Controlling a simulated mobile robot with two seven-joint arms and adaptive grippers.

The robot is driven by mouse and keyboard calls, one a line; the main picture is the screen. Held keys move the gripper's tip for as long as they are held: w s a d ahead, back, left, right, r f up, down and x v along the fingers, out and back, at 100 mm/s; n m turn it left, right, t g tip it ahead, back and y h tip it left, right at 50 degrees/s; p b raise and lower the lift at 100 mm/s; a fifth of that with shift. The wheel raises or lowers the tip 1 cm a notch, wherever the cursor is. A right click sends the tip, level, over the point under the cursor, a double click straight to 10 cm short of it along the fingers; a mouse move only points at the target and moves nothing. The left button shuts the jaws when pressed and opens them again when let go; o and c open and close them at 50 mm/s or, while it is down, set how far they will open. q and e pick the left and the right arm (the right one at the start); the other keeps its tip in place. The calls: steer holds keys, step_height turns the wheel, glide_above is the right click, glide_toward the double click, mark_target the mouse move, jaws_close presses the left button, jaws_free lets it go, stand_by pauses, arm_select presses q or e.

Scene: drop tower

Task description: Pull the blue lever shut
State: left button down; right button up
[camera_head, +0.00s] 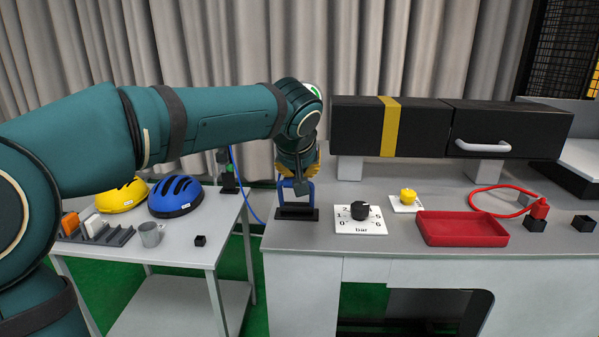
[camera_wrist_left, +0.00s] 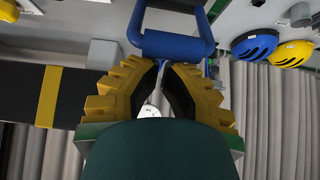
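The blue lever (camera_head: 309,189) is a blue frame with a thick crossbar, standing on a black base (camera_head: 297,214) at the left front of the grey bench. My left gripper (camera_head: 298,168) points down at the lever's top, and my wrist partly hides the lever. In the left wrist view, the lever's crossbar (camera_wrist_left: 175,45) lies across, just beyond the yellow fingertips of my left gripper (camera_wrist_left: 161,64). The fingertips are nearly together with nothing seen between them. The crossbar looks outside the fingers; whether they touch it I cannot tell. My right gripper is out of view.
A dial plate (camera_head: 361,226), a yellow button (camera_head: 408,196) and a red tray (camera_head: 462,234) lie right of the lever. A long black box (camera_head: 420,125) stands behind them on supports. A side table with helmets (camera_head: 175,197) is at the left, across a gap.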

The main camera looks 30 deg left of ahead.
arm_select(q)
steer(key=shift+s+d+f, duration=0.15)
steer(key=shift+s+f, duration=0.05)
steer(key=shift+s, duration=0.05)
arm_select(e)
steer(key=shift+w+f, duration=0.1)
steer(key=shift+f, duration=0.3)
arm_select(q)
steer(key=shift+s+f+b, duration=0.1)
steer(key=shift+f+b, duration=0.05)
steer(key=shift+b, duration=0.15)
steer(key=shift+r+p, duration=0.3)
steer(key=s+f+p+v, duration=0.1)
steer(key=p+v, duration=0.1)
steer(key=v, duration=0.5)
steer(key=shift+s+d+r, duration=0.25)
steer(key=shift+d+r, duration=0.05)
steer(key=shift+d, duration=0.05)
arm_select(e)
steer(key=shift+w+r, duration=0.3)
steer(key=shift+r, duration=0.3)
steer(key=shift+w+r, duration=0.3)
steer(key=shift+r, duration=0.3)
